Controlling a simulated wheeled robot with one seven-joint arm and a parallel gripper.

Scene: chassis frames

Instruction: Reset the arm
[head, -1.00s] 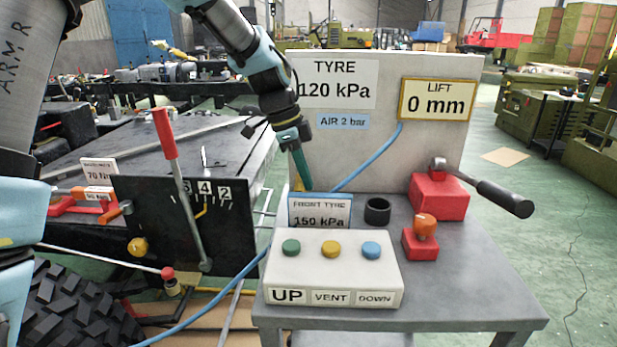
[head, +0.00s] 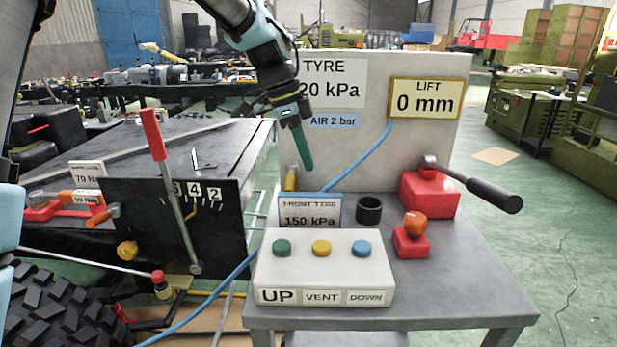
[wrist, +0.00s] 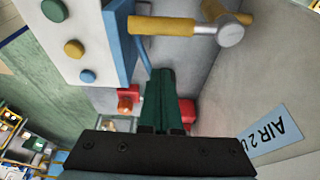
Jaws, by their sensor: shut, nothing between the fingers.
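My gripper (head: 302,150) hangs from my arm in the upper middle of the head view, in front of the grey panel and above the small FRONT TYRE 150 kPa sign (head: 310,212). Its green fingers are together with nothing between them. In the wrist view the shut fingers (wrist: 168,85) point away over the bench, apart from everything there.
A red-handled lever (head: 153,134) stands left. A blue hose (head: 365,160) crosses the panel.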

